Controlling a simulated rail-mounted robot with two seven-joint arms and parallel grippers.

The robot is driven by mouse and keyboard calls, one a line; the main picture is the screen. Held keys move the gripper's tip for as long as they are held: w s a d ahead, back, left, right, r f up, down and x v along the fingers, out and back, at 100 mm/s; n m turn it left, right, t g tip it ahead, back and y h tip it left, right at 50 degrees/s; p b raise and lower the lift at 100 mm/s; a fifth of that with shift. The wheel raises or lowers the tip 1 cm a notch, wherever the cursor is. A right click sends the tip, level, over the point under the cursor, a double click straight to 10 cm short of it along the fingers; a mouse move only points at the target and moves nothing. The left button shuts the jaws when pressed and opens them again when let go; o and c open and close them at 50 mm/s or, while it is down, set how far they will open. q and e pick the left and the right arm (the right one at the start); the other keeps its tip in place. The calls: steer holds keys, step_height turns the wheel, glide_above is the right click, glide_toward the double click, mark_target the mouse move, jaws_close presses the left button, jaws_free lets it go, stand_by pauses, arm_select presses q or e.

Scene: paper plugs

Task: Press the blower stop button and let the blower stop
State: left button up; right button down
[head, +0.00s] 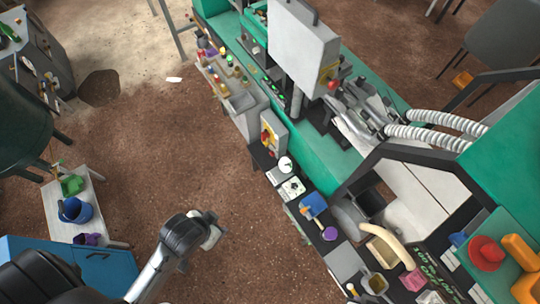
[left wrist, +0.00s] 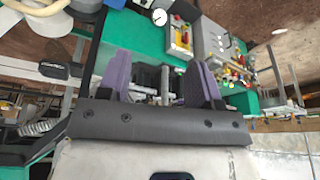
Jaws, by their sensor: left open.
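My left gripper (head: 212,228) is over the brown floor in the head view, left of the machine bench and apart from it. In the left wrist view its two purple fingers (left wrist: 162,78) are spread, with nothing held between them. A grey control box (head: 272,130) with a red button on a yellow plate stands on the bench edge, up and right of the gripper. A box with a yellow plate and red button (left wrist: 182,36) shows beyond the fingers in the left wrist view. A red button (head: 333,84) sits on the tall grey cabinet. I cannot read which one is the blower stop. My right gripper is out of view.
White corrugated hoses (head: 440,137) run to the green machine at right. A white side table (head: 58,213) holds bins. The floor between is clear.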

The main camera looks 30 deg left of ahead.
arm_select(q)
steer(key=shift+a, duration=0.2)
steer(key=c, duration=1.1)
jaws_close()
steer(key=shift+d, duration=0.2)
steer(key=shift+a, duration=0.15)
